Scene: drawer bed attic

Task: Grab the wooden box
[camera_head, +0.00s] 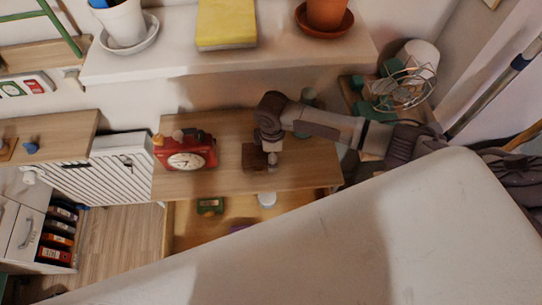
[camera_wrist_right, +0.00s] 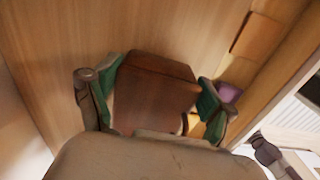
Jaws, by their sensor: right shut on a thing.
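The wooden box (camera_head: 254,158) is small and dark brown, at the middle of the wooden shelf in the head view. My right gripper (camera_head: 268,158) comes down over it and partly hides it. In the right wrist view the box (camera_wrist_right: 152,92) sits between the two fingers of my right gripper (camera_wrist_right: 155,90), which are shut on its sides. I cannot tell whether the box touches the shelf or is lifted off it. My left gripper is not in view.
A red clock (camera_head: 186,151) stands left of the box on the wooden shelf (camera_head: 230,184). An upper shelf (camera_head: 200,64) holds plant pots and a yellow item. A wire basket (camera_head: 404,88) is at the right. A large pale surface fills the lower right.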

